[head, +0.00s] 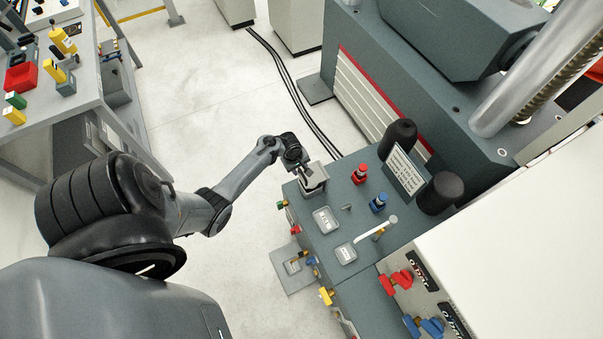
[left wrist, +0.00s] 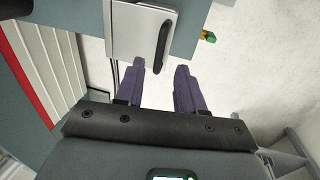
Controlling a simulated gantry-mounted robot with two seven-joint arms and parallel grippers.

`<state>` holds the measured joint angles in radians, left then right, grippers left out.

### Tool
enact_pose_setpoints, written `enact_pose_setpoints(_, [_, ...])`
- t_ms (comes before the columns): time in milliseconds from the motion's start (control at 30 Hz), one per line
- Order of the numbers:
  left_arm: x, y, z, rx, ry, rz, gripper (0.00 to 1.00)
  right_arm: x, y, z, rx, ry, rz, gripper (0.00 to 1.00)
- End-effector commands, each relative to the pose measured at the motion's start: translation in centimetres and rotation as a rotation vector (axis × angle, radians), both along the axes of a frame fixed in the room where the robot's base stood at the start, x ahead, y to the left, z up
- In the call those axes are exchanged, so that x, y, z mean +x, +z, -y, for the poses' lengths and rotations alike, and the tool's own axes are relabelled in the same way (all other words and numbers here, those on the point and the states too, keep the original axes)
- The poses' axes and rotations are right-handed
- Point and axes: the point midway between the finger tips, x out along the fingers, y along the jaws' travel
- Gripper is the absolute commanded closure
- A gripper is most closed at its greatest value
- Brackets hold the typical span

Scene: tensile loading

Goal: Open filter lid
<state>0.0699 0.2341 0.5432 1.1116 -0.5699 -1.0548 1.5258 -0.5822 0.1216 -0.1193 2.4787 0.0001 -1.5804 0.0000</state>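The filter appears to be the small grey box (head: 314,186) at the near left corner of the machine's grey bench, partly hidden by my left gripper. In the left wrist view its light grey lid (left wrist: 138,32) lies flat and looks shut, with a dark bar handle (left wrist: 164,42) along its right side. My left gripper (head: 304,170) is over the box. In the left wrist view its two purple fingers (left wrist: 160,68) are apart and empty, with the handle's near end between the fingertips in the picture. I cannot tell whether they touch it. My right gripper is not in view.
A green valve (left wrist: 208,37) sits beside the box. Open floor lies left of the bench.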

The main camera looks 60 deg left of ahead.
Motion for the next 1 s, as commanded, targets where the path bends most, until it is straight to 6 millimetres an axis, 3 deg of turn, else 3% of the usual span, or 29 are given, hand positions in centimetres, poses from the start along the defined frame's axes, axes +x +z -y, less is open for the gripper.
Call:
enact_pose_setpoints(100, [0.3, -2.0, -0.1, 0.001, -0.001, -0.001, 0.62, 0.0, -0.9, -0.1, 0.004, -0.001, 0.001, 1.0])
enact_pose_setpoints(300, [0.7, -3.8, 0.0, 0.0, 0.0, -0.001, 0.62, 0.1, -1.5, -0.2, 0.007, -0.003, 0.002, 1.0])
enact_pose_setpoints(733, [0.8, -4.3, 0.0, 0.001, 0.0, 0.0, 0.62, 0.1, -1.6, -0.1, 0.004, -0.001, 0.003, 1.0])
enact_pose_setpoints(1000, [0.8, -4.3, 0.0, 0.001, 0.0, 0.0, 1.0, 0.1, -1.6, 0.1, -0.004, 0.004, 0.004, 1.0])
